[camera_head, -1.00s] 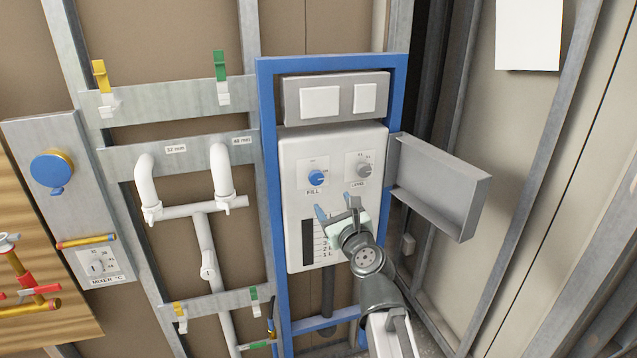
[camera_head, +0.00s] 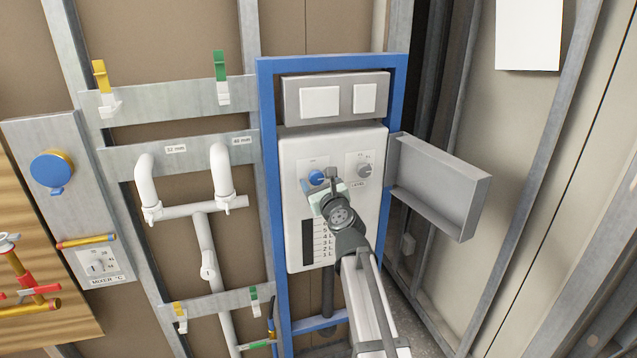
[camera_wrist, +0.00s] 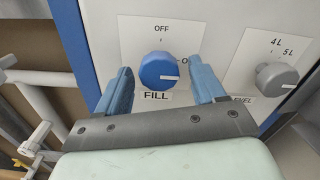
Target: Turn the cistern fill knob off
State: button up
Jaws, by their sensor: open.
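The blue cistern fill knob (camera_head: 317,177) is on the white cistern panel (camera_head: 293,152), above the level scale. In the wrist view the knob (camera_wrist: 157,70) sits above the word FILL, with OFF printed at the top of its plate. Its white pointer mark points right, toward a label starting with "O" that my right finger partly hides. My gripper (camera_wrist: 162,85) is open, with one blue finger on each side of the knob and a visible gap on both sides. In the head view my gripper (camera_head: 322,187) covers the area just below the knob.
The grey level knob (camera_wrist: 277,77) is close to the right of my right finger. An open grey cover (camera_head: 440,185) sticks out at the right of the blue frame (camera_head: 268,150). White pipes (camera_head: 203,235) are to the left.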

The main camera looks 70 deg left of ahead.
jog(key=shift+c, duration=0.2)
jog(key=c, duration=1)
jog(key=shift+n, duration=0.3)
jog(key=n, duration=0.4)
jog(key=shift+w, duration=0.1)
jog(key=n, duration=0.4)
jog(key=shift+r, duration=0.1)
jog(key=n, duration=0.4)
jog(key=shift+r+n, duration=0.1)
jog(key=shift+n, duration=0.3)
jog(key=n, duration=0.4)
jog(key=shift+n, duration=0.4)
